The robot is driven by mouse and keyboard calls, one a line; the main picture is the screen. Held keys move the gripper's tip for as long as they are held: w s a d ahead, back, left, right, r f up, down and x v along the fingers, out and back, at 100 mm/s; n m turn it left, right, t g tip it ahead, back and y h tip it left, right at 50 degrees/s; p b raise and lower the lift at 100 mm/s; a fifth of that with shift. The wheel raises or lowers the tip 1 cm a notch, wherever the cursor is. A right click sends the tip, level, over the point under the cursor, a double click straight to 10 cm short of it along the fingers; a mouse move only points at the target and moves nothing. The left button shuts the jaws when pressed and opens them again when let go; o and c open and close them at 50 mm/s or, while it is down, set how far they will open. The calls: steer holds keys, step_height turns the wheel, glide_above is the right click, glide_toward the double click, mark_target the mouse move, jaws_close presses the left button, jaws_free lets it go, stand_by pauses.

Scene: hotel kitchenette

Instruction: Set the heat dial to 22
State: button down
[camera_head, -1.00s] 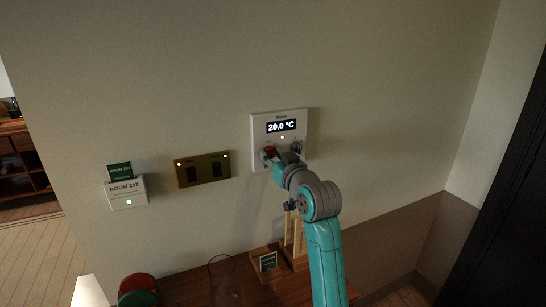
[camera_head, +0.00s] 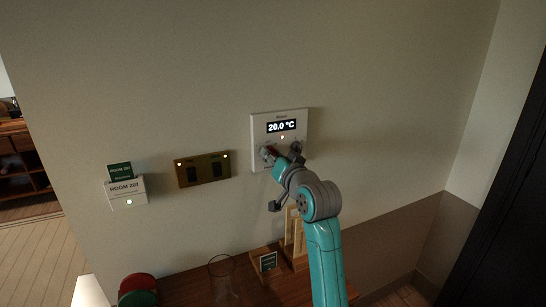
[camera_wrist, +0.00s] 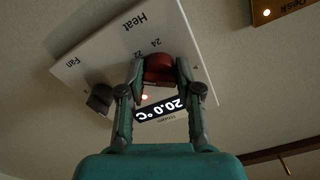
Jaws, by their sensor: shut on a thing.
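A white thermostat panel (camera_head: 300,118) is mounted on the wall, and its display (camera_head: 281,126) reads 20.0 °C. In the wrist view the panel (camera_wrist: 105,45) looks turned, with the words Heat and Fan and scale numbers 22 and 24 in sight. My gripper (camera_wrist: 160,72) is shut on the red heat dial (camera_wrist: 158,68), one finger on each side. The fingers hide part of the scale, and I cannot read where the dial points. The dark fan dial (camera_wrist: 101,99) is beside the left finger in the wrist view.
A brass switch plate (camera_head: 203,169) and a card holder (camera_head: 127,192) are on the wall to the left. Below, a wooden shelf (camera_head: 195,283) holds a glass vessel (camera_head: 223,280), a small sign (camera_head: 267,262) and a wooden rack (camera_head: 298,238).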

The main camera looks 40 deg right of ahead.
steer(key=shift+m, duration=2.3)
steer(key=c, duration=0.8)
jaws_free()
steer(key=shift+s, duration=0.1)
steer(key=v, duration=1.1)
steer(key=shift+s+a, duration=0.2)
steer(key=shift+s, duration=0.15)
